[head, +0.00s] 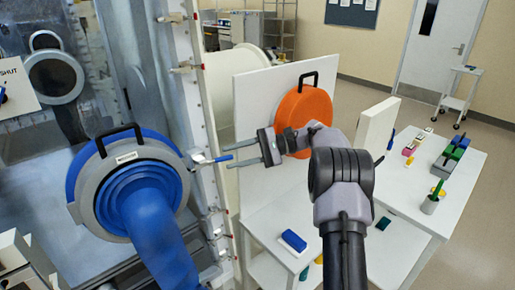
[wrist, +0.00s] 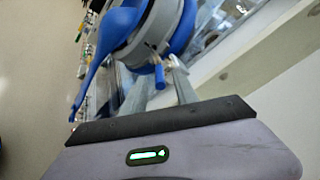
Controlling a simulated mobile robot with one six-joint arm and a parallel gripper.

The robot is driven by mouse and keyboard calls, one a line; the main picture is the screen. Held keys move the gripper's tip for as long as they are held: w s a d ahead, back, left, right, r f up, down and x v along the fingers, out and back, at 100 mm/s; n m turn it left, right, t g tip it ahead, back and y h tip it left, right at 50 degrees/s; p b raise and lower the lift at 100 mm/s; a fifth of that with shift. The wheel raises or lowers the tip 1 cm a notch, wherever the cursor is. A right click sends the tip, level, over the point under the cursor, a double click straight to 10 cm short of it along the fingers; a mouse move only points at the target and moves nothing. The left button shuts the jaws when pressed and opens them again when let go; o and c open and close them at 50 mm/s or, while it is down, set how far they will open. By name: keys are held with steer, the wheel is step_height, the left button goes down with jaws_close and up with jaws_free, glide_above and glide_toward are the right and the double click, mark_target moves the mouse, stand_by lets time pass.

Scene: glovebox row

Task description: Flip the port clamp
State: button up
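The port clamp (head: 203,159) is a small metal lever with a blue grip at the right edge of the grey port ring (head: 172,205), pointing right toward my gripper. Its blue grip also shows in the wrist view (wrist: 160,76), near the fingertips. A blue sleeve (head: 150,205) hangs from the port. My gripper (head: 229,157) is open, with its fingers pointing left at the clamp. The grip's end appears at the gap between the fingertips. I cannot tell whether either finger touches it. In the wrist view the two fingers (wrist: 156,78) are apart.
An orange round cover (head: 305,108) with a black handle is on a white panel (head: 245,95) behind my gripper. A white cart (head: 262,226) below carries a blue block (head: 293,241). A white table (head: 405,205) with several small items stands at right.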

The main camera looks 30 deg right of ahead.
steer(key=p+v, duration=0.9)
steer(key=v, duration=0.5)
steer(key=shift+d, duration=0.25)
steer(key=shift+s+f, duration=0.1)
steer(key=shift+c, duration=0.4)
